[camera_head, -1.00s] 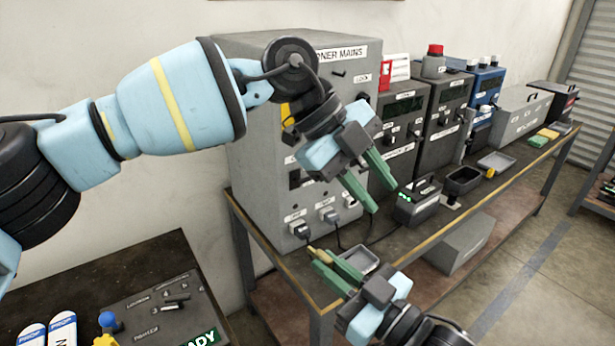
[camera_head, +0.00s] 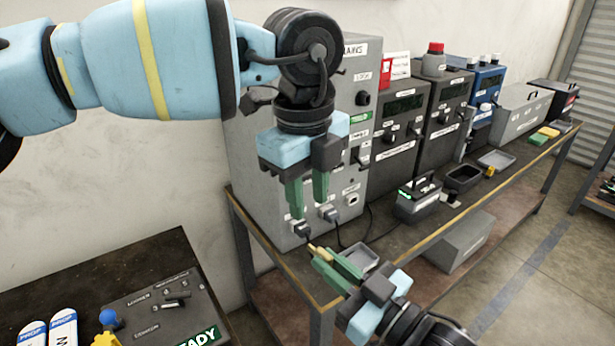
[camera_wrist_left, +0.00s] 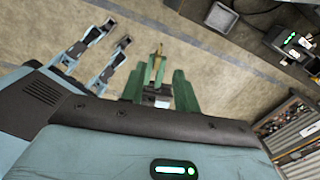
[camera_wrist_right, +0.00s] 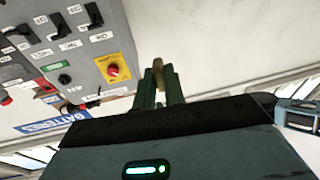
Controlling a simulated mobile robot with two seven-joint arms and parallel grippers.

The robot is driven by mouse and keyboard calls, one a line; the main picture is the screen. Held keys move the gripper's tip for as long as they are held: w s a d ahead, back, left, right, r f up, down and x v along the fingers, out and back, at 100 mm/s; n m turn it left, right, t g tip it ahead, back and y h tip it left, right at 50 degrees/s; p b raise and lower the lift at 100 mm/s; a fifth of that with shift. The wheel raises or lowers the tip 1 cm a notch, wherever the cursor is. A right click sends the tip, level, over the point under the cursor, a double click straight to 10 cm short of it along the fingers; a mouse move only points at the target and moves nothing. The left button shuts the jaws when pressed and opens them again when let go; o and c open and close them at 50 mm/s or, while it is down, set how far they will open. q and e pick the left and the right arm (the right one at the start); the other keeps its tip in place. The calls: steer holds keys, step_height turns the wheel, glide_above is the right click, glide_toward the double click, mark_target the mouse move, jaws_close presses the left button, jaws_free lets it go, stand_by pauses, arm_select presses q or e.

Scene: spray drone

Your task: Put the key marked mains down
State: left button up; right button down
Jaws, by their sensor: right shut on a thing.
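A small brass-coloured piece, seemingly the key (camera_head: 314,248), sticks out from the fingertips of my right gripper (camera_head: 322,257). It also shows between the fingers in the right wrist view (camera_wrist_right: 158,68). My right gripper is shut on it, in front of the bench edge. No marking on it can be read. My left gripper (camera_head: 307,203) is open and empty, pointing down in front of the grey mains cabinet (camera_head: 250,160). A small grey tray (camera_head: 368,255) lies on the bench just behind my right gripper, partly hidden by it.
Plugs (camera_head: 302,230) and cables stick out at the cabinet's foot. A battery unit with green lights (camera_head: 418,205) and a dark tray (camera_head: 463,178) stand to the right on the bench. A dark table with a labelled panel (camera_head: 165,310) is at lower left.

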mark_target(311, 246)
arm_select(q)
steer(key=f, duration=0.9)
steer(key=shift+w+d+f, duration=0.15)
steer(key=shift+w+d, duration=0.1)
jaws_close()
arm_select(e)
steer(key=c, duration=1.4)
jaws_free()
steer(key=v, duration=0.7)
steer(key=shift+s+d, duration=0.15)
steer(key=shift+s, duration=0.05)
